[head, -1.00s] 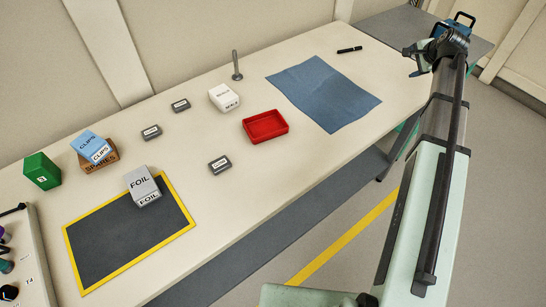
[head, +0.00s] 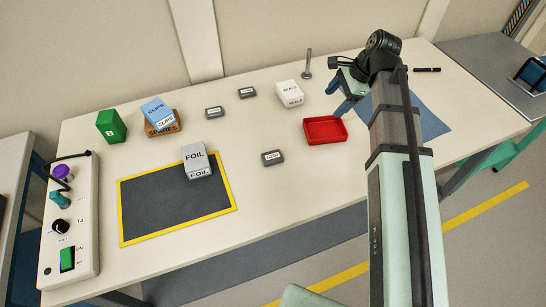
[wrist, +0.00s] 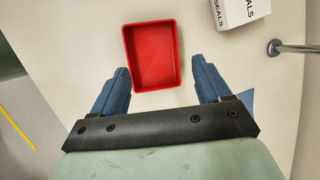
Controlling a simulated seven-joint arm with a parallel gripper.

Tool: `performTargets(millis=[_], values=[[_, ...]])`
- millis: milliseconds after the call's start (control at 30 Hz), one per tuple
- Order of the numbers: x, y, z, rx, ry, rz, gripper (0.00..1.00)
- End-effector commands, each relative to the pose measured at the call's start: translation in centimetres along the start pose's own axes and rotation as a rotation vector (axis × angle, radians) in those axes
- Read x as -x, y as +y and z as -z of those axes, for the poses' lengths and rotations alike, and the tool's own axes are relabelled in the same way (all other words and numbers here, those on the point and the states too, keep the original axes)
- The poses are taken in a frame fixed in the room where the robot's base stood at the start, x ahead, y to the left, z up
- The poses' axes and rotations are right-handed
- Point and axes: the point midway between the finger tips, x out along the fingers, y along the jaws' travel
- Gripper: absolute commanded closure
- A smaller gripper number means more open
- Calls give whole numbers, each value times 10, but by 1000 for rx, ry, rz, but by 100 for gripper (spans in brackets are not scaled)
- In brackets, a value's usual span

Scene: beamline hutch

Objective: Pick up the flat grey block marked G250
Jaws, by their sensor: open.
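Three small flat grey blocks with white labels lie on the table in the head view: one near the front middle (head: 272,157), one farther back on the left (head: 214,113) and one at the back (head: 247,93). Their labels are too small to read with certainty, so I cannot tell which is G250. My gripper (head: 345,103) is open and empty above the table, right of all three. In the wrist view its blue fingers (wrist: 160,68) are spread on either side of the red tray's near end; no grey block shows there.
The empty red tray (head: 325,142) is close to the gripper. A white SEALS box (head: 290,94), an upright metal post (head: 307,65) and a blue mat (head: 428,122) are nearby. A FOIL box (head: 196,160) stands on the yellow-edged dark mat (head: 165,215). Bare table surrounds the front block.

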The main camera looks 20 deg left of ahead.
Motion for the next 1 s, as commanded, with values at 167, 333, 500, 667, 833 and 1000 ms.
performTargets(millis=[167, 333, 500, 667, 833, 1000], values=[[-20, 23, -73, 26, -42, -123, 23], [-29, 41, -115, 40, -59, -205, 23], [-33, 49, -133, 45, -64, -243, 23], [-46, 54, -136, 44, -65, -250, 23], [-70, 61, -137, 45, -65, -250, 23], [-94, 66, -138, 44, -65, -248, 23]])
